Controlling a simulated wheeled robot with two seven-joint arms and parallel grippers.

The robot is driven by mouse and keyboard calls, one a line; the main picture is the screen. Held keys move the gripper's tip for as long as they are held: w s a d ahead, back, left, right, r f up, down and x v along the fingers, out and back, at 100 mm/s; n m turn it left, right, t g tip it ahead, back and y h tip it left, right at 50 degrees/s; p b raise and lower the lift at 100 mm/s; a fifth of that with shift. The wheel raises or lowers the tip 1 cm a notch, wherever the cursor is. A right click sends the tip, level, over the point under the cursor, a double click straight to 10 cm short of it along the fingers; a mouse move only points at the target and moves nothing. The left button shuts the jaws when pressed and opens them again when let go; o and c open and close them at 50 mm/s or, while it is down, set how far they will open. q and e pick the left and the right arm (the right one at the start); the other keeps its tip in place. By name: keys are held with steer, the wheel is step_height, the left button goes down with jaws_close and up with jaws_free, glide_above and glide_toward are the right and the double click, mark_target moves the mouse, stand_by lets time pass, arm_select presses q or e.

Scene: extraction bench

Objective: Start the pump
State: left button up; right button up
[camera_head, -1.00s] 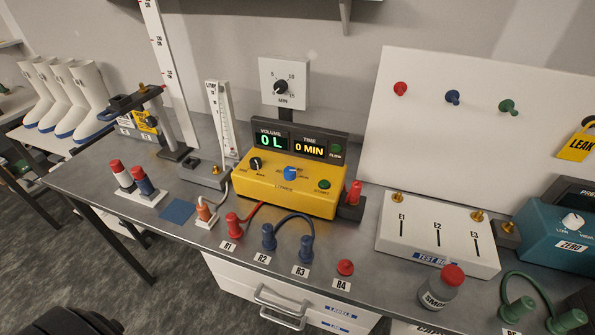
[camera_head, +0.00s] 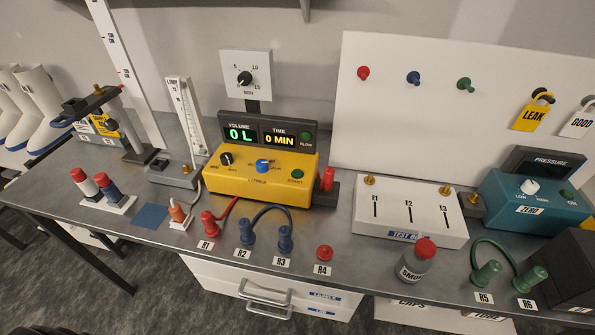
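The yellow pump (camera_head: 258,181) stands on the grey bench, left of the picture's centre. Its display (camera_head: 266,135) reads volume 0 L and time 0 MIN, with a dark green flow lamp at its right. On the sloping front are a black knob (camera_head: 226,158), a blue knob (camera_head: 263,165) and a green start button (camera_head: 297,174). Behind the pump stands a white minute dial (camera_head: 245,78) with a black knob. Neither of my grippers shows in this view.
In front of the pump are red hose ends (camera_head: 209,222), blue ones (camera_head: 245,232) and a red cap (camera_head: 324,252). A smoke bottle (camera_head: 416,262) stands before the white test box (camera_head: 410,213). A teal pressure unit (camera_head: 535,205) is at right.

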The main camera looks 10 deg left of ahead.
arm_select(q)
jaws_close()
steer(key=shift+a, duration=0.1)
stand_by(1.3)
